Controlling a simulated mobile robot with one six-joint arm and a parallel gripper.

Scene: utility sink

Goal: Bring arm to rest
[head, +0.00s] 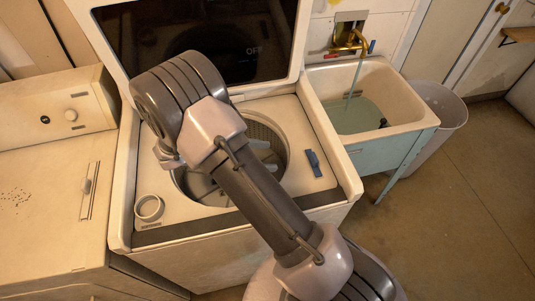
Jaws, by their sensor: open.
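My arm (262,205) rises from the bottom edge and reaches up and left over the open top-loading washer (345,185). It is bent at a dark rounded joint (180,88) in front of the raised lid. A small pale part of my arm shows just below this joint, over the left side of the drum opening. My gripper cannot be made out; the arm hides what lies beyond the bend. No object is seen in the arm's hold.
The washer's lid (290,40) stands raised. A pale ring-shaped thing (149,207) and a blue item (313,162) lie on its top. Right are a utility sink (415,115) with water, a running brass faucet (352,41) and a bin (447,115). Floor (460,210) is clear at right.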

